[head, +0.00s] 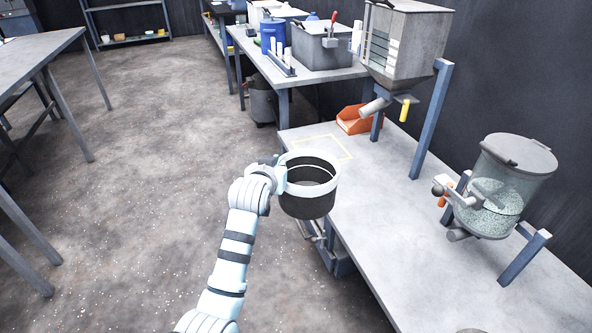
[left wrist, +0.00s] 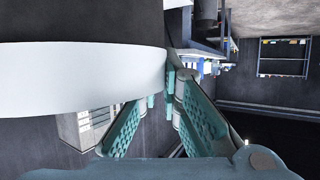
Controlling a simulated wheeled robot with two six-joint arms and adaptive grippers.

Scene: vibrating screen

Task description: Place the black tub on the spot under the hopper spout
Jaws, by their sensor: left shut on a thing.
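The black tub (head: 308,204) has a broad pale rim band and looks open and empty. My left gripper (head: 282,178) is shut on its left side and holds it upright near the workbench's left edge. In the left wrist view the tub's pale band (left wrist: 85,82) fills the upper left, with the teal fingers (left wrist: 168,85) against it. A yellow outlined spot (head: 348,157) is on the bench beyond the tub, partly hidden by it. My right gripper is not in view.
An orange bin (head: 356,121) sits behind the outline, near the hopper's blue posts (head: 431,118). A clear lidded drum (head: 503,187) with pale granules stands on the bench at right. The bench (head: 400,230) between is clear. Another table (head: 334,76) with containers stands at the back.

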